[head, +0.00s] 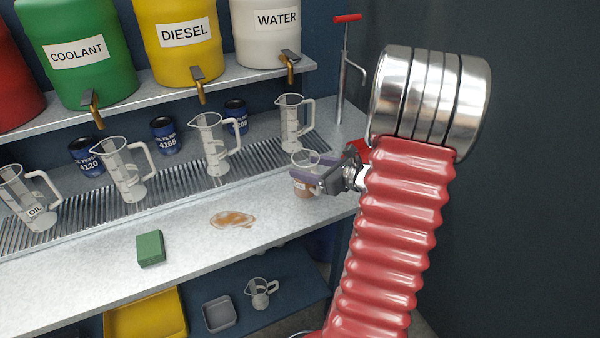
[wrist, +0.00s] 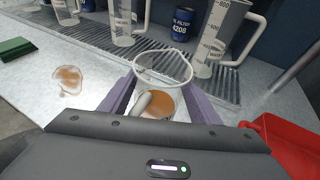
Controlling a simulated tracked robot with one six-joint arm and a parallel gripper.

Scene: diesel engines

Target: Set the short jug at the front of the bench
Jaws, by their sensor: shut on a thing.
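The short jug (head: 304,189) is clear, with brown liquid in its lower part, at the right end of the bench (head: 190,250). My gripper (head: 307,170) is shut on it, with one purple finger on each side. In the wrist view the jug's round rim (wrist: 163,67) shows between the fingers (wrist: 160,88), with the brown liquid below. The jug looks upright. Its lower part is partly hidden by my gripper, and I cannot tell whether its base touches the bench.
Several taller jugs (head: 216,145) stand on the drain grate (head: 180,175) behind, with blue oil filters (head: 163,135). A brown spill (head: 232,219) and a green block (head: 150,248) lie on the bench front. A red object (wrist: 290,145) is close on the right. Another jug (head: 261,293) stands below.

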